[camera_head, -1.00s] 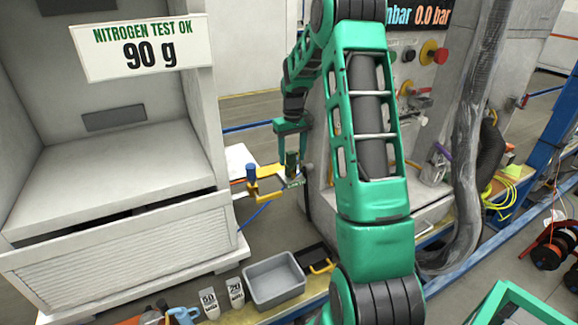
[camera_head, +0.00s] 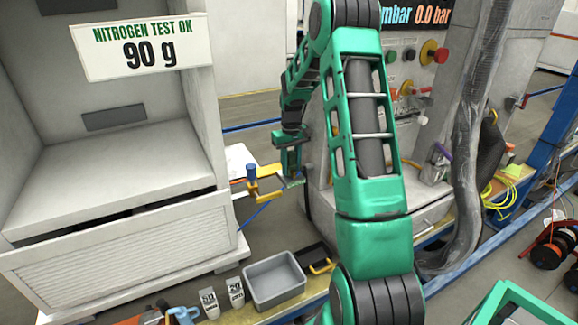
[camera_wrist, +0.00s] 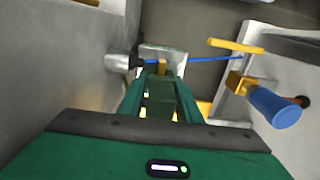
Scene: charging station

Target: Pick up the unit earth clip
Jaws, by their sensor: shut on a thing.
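My gripper (camera_head: 290,168) is at the end of my arm, low between the white cabinet and the grey machine. In the wrist view my gripper (camera_wrist: 161,92) is shut on a dark green block-like piece, which I take to be the unit earth clip (camera_wrist: 160,108). A small brass-coloured part shows at its far end. A pale metal plate lies just beyond the fingertips. In the head view the fingers mostly hide the clip, and whether it touches the plate cannot be told.
A yellow fitting (camera_head: 268,196) with a blue handle (camera_wrist: 275,107) stands close beside my gripper. A silver cylinder with a black end (camera_wrist: 122,62) is on its other side. A blue hose (camera_wrist: 225,59) runs behind. A grey bin (camera_head: 274,281) stands below.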

